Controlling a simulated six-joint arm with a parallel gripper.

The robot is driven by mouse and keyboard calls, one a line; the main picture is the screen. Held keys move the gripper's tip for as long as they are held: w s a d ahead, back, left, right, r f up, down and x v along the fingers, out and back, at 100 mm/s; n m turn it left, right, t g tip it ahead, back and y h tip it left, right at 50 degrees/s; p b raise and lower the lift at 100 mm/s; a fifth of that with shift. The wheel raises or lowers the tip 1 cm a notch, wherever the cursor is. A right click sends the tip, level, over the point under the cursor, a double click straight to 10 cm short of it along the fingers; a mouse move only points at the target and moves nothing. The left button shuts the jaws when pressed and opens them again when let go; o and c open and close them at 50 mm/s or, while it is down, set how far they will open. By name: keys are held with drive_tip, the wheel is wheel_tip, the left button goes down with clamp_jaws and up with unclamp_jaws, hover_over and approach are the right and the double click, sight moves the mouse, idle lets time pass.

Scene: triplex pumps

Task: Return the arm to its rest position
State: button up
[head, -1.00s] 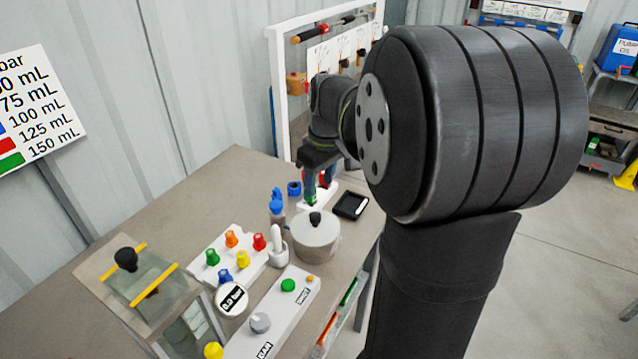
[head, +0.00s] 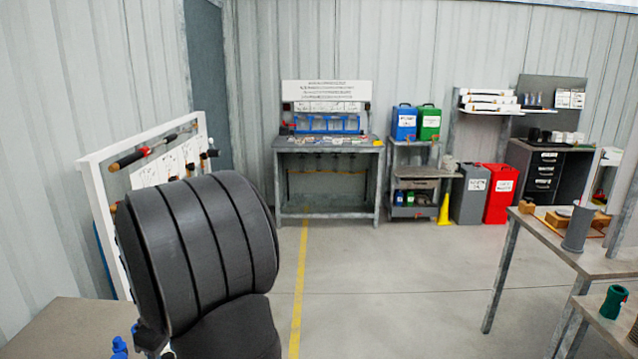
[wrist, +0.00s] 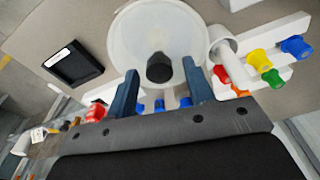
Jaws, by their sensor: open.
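My gripper (wrist: 160,88) shows in the wrist view with its two blue fingers apart and nothing held between them. Beyond the fingertips is a round whitish pot (wrist: 128,36) with a black knob (wrist: 159,68) on top. I cannot tell the exact height of the fingers above it. In the head view my dark arm fills the lower left, and my gripper is hidden behind it or out of frame.
The bench (head: 62,323) is at lower left, beside a white-framed tool board (head: 97,180). The wrist view shows a black tray (wrist: 73,64) and coloured knobs (wrist: 259,60). Grey tables (head: 560,240) stand right. The middle floor (head: 400,280) is clear.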

drive_tip(key=shift+r, duration=1.15)
drive_tip(key=shift+f, duration=0.1)
